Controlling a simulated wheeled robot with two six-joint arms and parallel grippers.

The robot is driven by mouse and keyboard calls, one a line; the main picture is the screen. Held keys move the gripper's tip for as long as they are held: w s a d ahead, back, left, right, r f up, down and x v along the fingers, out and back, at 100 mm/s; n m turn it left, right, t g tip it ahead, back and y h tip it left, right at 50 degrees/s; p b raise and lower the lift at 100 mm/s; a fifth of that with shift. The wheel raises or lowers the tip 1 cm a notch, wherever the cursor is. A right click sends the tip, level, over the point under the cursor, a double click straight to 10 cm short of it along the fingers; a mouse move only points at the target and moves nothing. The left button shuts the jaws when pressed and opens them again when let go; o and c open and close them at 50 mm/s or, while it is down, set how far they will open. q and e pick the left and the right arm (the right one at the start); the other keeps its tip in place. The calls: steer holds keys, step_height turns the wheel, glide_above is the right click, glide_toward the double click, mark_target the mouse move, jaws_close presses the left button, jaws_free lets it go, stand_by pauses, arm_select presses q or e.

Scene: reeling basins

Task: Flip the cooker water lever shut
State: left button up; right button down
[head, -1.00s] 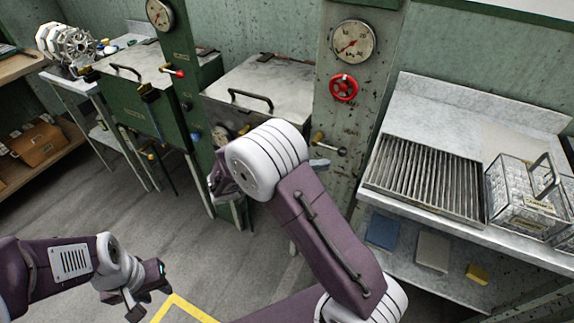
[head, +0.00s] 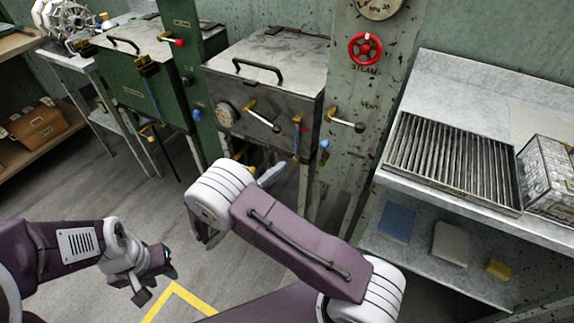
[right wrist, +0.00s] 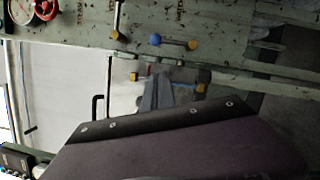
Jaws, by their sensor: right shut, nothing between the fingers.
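The grey cooker (head: 262,88) stands left of the steam post, with a lidded top. A small blue-tipped lever (head: 324,146) shows at the post beside the cooker's lower right corner. My left gripper (head: 155,286) looks open and empty, low at the left, far from the cooker.
The post carries a red steam wheel (head: 365,48) and a black-ended vent lever (head: 346,121). Another lever (head: 262,115) and a brass fitting (head: 297,131) sit on the cooker's front. A slatted bench (head: 450,168) stands right. A green cooker (head: 135,85) stands left. Floor is open at the lower left.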

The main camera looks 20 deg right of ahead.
steer(key=w+d+r, duration=0.1)
steer(key=d+r, duration=0.1)
steer(key=d, duration=0.8)
steer(key=shift+w+d, duration=0.25)
steer(key=shift+w, duration=0.15)
